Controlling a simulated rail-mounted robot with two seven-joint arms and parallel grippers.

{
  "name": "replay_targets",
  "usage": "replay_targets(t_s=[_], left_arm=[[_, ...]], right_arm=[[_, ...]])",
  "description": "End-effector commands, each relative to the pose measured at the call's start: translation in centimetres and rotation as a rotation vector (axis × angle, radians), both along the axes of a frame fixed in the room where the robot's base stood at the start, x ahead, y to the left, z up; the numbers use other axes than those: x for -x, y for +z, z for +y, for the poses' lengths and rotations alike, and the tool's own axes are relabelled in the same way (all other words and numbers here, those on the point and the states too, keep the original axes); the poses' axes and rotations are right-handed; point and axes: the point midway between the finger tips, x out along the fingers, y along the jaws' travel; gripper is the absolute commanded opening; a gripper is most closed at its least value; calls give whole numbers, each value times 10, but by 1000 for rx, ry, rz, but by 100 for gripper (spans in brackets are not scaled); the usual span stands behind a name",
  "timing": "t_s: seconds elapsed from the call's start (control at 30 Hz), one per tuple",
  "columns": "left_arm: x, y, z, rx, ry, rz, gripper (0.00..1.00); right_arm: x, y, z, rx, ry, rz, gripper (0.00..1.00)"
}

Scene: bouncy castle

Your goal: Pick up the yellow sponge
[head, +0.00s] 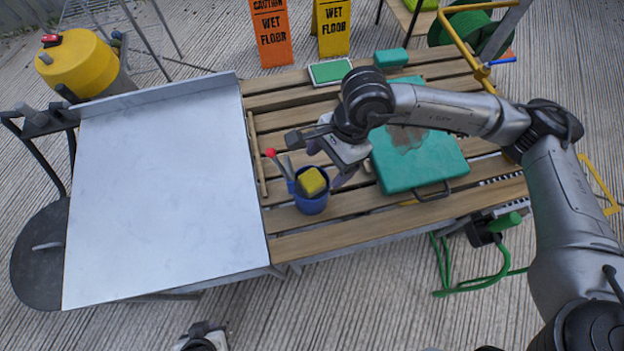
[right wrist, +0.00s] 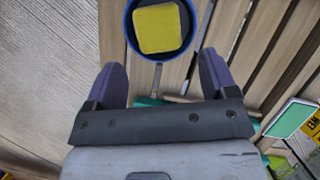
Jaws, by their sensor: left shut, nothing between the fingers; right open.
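The yellow sponge (head: 312,181) sits in the mouth of a blue cup (head: 312,206) on the slatted wooden table. In the right wrist view the sponge (right wrist: 160,28) lies inside the round blue rim, ahead of the fingers. My left gripper (head: 203,338) is shut and shows only partly at the bottom edge, far from the sponge.
A green case (head: 440,165) lies right of the cup. A thin wooden stick (head: 256,150) and a red-tipped rod (head: 271,153) are left of it. A bare white panel (head: 165,190) fills the left side. Wet-floor signs (head: 333,27) stand behind the table.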

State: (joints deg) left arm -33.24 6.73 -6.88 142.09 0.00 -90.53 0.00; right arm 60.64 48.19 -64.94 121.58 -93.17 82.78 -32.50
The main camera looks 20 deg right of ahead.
Motion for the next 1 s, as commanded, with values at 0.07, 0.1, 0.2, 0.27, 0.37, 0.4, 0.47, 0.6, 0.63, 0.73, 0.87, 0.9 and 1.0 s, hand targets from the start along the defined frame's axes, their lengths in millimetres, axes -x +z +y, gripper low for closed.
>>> replay_targets(t_s=[0.07,0.1,0.2,0.27,0.37,0.4,0.47,0.6,0.63,0.73,0.87,0.9,1.0], left_arm=[[0,-6,1,-3,-2,1,0],[0,-7,1,-4,-3,0,0],[0,-9,2,-7,-5,0,0],[0,-10,3,-8,-6,0,0],[0,-9,3,-9,-5,0,0],[0,-9,3,-9,-5,0,0],[0,-9,3,-9,-5,0,0],[0,-9,2,-7,-4,0,0],[0,-9,2,-7,-4,0,0],[0,-9,1,-3,-2,1,0],[0,-9,-1,3,2,0,0],[0,-9,-1,4,3,0,0],[0,-9,-2,5,4,0,0]], right_arm=[[0,-13,5,-1,2,2,79],[0,-18,8,1,1,3,79],[1,-28,12,0,0,0,79],[1,-31,13,0,0,0,79],[1,-32,14,0,0,0,79],[1,-31,14,0,0,0,79],[1,-32,14,0,0,0,79],[1,-31,14,0,0,0,67],[1,-31,14,0,0,0,64],[1,-32,14,0,0,1,55],[1,-32,13,1,1,2,42],[1,-33,13,1,0,2,38],[2,-34,13,2,0,3,29]])
